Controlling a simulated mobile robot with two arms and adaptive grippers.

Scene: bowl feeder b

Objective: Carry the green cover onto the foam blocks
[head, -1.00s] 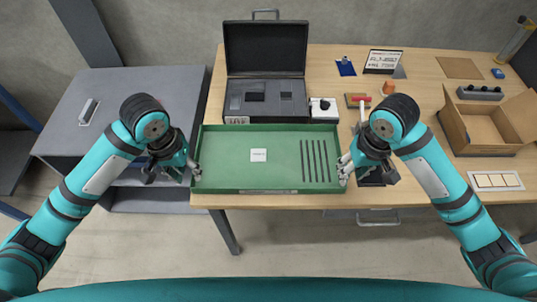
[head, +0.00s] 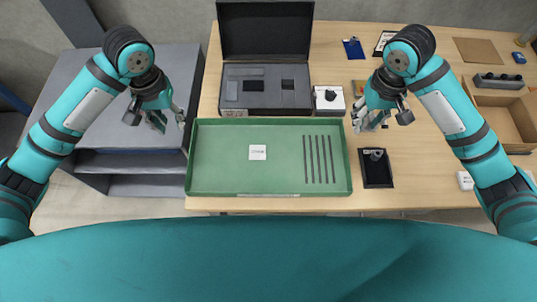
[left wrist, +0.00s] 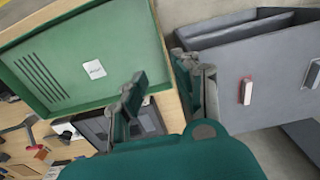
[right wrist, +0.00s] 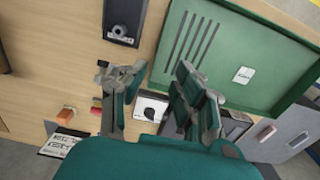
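The green cover (head: 222,165) lies flat at the table's front left, rim up, with a white label and several dark slots. It also shows in the left wrist view (left wrist: 118,50) and the right wrist view (right wrist: 225,45). I cannot make out foam blocks; whatever is beneath the cover is hidden. My left gripper (head: 168,119) is open and empty, off the cover's left end, with fingers apart in the left wrist view (left wrist: 163,95). My right gripper (head: 372,119) is open and empty, off its right end, with fingers apart in the right wrist view (right wrist: 158,90).
An open black case (head: 265,30) with a grey insert stands directly behind the cover. A white box with a black knob (head: 330,100) is beside it. A black tray (head: 376,180) lies right of the cover. A grey cabinet (head: 95,120) stands left; a cardboard box (head: 490,105) is far right.

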